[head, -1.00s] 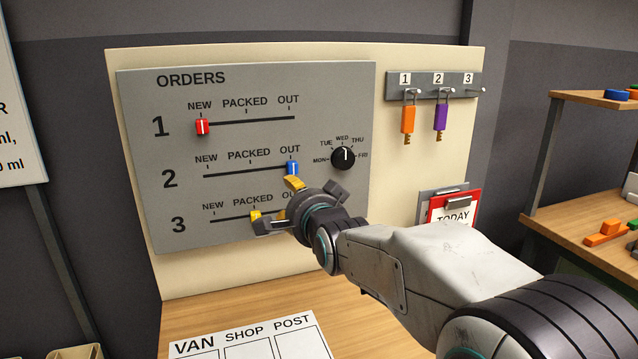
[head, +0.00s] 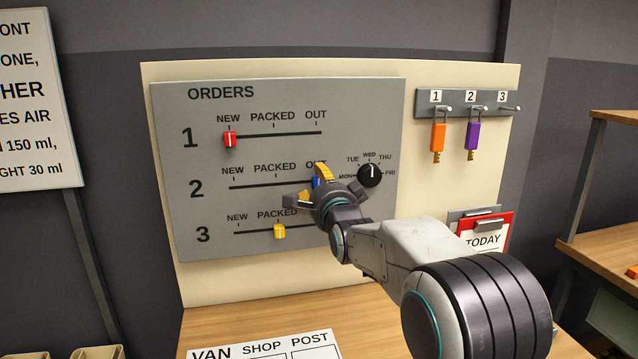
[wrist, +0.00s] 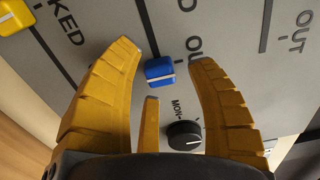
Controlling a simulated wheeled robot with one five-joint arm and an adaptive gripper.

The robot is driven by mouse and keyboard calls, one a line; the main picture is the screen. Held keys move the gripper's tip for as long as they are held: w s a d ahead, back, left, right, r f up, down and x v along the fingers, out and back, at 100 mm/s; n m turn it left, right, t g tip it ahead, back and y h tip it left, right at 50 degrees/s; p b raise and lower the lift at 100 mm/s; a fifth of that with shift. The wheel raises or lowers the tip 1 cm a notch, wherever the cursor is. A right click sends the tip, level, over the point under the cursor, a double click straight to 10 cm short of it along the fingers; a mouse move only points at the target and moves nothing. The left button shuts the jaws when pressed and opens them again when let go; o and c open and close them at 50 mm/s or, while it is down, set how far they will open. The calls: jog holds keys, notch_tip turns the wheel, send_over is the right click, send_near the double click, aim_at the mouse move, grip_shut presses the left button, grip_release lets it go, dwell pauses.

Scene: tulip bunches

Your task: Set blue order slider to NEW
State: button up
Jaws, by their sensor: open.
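The blue slider knob (head: 316,182) sits at the OUT end of row 2 on the grey ORDERS board (head: 215,228). In the head view my gripper (head: 312,186) partly hides it. In the wrist view the blue knob (wrist: 160,72) lies between the tips of my open yellow fingers, with a gap on each side. A third finger shows below the knob. I cannot tell how close the fingertips are to the board.
The red knob (head: 230,139) is at NEW in row 1. The yellow knob (head: 279,231) is at PACKED in row 3. A black day dial (head: 369,175) is just right of my gripper. Keys hang from a rack (head: 428,110) further right.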

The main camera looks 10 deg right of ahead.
jog(key=shift+w, duration=0.3)
jog(key=shift+c, duration=0.3)
grip_shut()
